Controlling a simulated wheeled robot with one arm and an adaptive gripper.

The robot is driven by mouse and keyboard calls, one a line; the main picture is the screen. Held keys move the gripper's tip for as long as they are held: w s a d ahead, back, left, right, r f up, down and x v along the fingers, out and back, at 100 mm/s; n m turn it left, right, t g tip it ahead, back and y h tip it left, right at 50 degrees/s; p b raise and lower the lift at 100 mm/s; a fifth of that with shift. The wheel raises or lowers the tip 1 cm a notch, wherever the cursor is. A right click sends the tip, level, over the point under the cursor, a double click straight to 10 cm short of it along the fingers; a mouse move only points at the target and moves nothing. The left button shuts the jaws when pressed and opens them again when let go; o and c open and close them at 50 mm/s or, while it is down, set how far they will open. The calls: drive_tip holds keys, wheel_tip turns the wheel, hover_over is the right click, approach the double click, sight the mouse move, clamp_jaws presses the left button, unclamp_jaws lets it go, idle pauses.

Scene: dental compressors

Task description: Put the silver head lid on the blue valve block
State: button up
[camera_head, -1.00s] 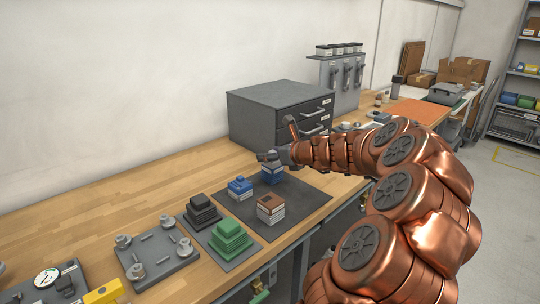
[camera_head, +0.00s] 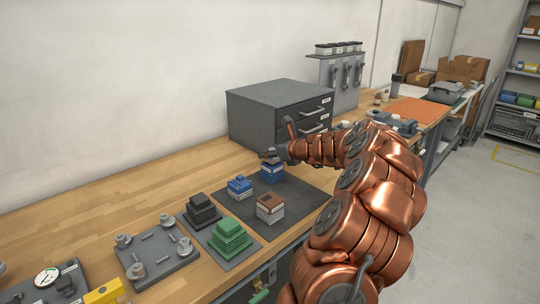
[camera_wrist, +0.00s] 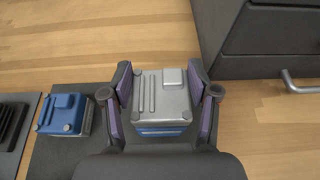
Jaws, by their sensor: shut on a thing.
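My gripper (camera_wrist: 160,100) is shut on the silver head lid (camera_wrist: 160,92), with one finger along each side. The lid is a light grey square with ribs and a raised pad on top. Directly below it, the blue valve block (camera_wrist: 163,131) shows as a blue and white layered edge in the wrist view. In the head view my gripper (camera_head: 272,157) is right above this blue block (camera_head: 272,172) on the dark mat. The lid looks lined up over the block; I cannot tell whether it rests fully on it.
A second blue block with a blue lid (camera_head: 240,187) stands to the left, also in the wrist view (camera_wrist: 64,114). A brown-topped block (camera_head: 270,207) stands nearer. Green (camera_head: 230,236) and black (camera_head: 202,210) stacks are further left. A grey drawer cabinet (camera_head: 272,112) stands close behind.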

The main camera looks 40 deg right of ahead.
drive_tip(key=shift+f, duration=0.4)
drive_tip(key=shift+f, duration=0.1)
drive_tip(key=o, duration=1.3)
drive_tip(key=shift+c, duration=0.2)
drive_tip(key=v, duration=1.2)
drive_tip(key=shift+a, duration=0.1)
